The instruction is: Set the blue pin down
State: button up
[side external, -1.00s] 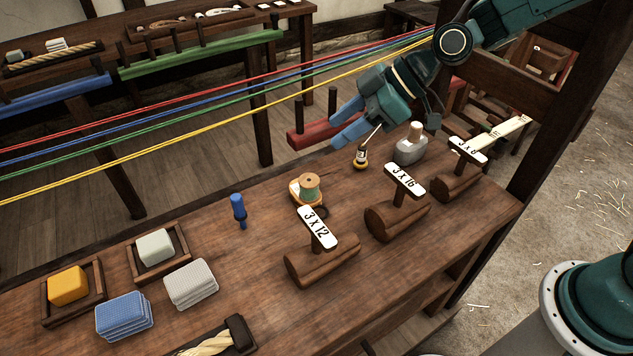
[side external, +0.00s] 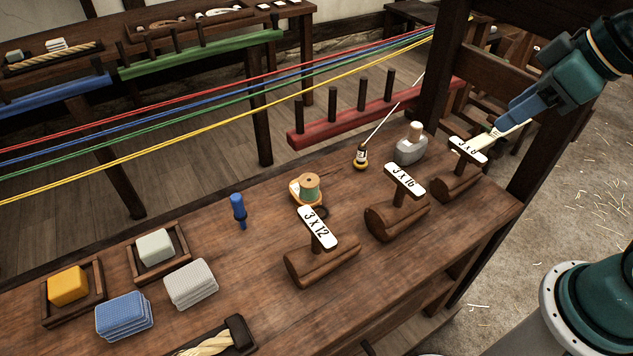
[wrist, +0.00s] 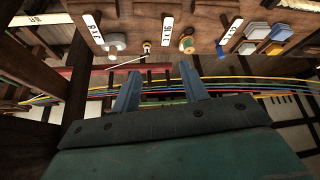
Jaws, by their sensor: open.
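My gripper (side external: 503,118) is at the upper right of the side view, beyond the 3 x 8 sign and far from the pin. Its blue fingers also show in the wrist view (wrist: 160,88), spread apart with nothing between them.
Signs marked 3 x 12 (side external: 317,228), 3 x 16 (side external: 404,180) and 3 x 8 (side external: 468,150) stand on wooden blocks. A spool (side external: 309,187) and grey weight (side external: 411,146) are on the bench. Coloured cords (side external: 200,124) stretch behind it. A dark post (side external: 441,75) stands behind the bench's right end.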

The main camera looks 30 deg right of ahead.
jog(key=s+d+m+h, duration=0.1)
jog(key=s+d+m, duration=0.2)
jog(key=s, duration=0.3)
jog(key=shift+s+d, duration=0.15)
jog(key=shift+s, duration=0.2)
jog(key=shift+f, duration=0.1)
dwell(0.9)
